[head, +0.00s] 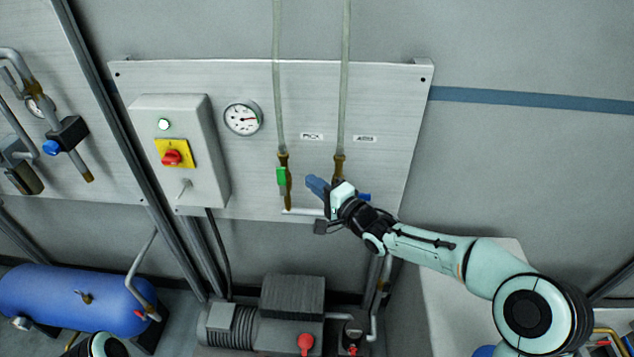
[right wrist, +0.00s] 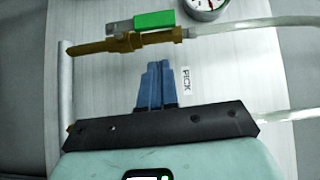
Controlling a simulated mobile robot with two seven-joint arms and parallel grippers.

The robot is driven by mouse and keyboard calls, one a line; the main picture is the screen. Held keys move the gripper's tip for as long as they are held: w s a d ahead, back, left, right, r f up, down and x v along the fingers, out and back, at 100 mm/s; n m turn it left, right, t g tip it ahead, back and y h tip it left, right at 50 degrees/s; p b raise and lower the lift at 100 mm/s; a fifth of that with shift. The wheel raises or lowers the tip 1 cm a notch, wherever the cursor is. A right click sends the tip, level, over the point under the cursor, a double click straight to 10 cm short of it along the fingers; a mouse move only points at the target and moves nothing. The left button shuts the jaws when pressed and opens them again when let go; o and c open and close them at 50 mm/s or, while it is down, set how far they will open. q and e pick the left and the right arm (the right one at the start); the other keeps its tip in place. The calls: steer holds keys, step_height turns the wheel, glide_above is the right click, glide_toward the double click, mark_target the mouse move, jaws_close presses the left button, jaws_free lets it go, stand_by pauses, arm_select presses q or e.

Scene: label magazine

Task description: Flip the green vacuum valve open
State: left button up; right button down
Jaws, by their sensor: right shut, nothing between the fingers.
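The green valve handle (head: 282,176) sits on a brass valve (head: 289,195) at the lower end of the left hose on the wall panel. The handle lies roughly in line with the pipe. In the right wrist view the green handle (right wrist: 154,20) and brass valve (right wrist: 130,43) lie across the top. My right gripper (head: 316,184) is shut and empty, just right of the green valve and apart from it. Its blue fingers (right wrist: 155,68) point toward the valve in the wrist view. My left gripper is out of view.
A second valve with a blue handle (head: 364,197) is partly hidden behind my right gripper. A gauge (head: 242,118) and a grey switch box (head: 178,150) are to the left. Labels (head: 311,136) are above. A pump (head: 292,297) and blue tank (head: 70,298) stand below.

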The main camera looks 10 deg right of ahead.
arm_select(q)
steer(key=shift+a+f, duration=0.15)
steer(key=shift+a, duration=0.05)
arm_select(e)
steer(key=v, duration=0.9)
steer(key=shift+a+f, duration=0.1)
steer(key=shift+f, duration=0.05)
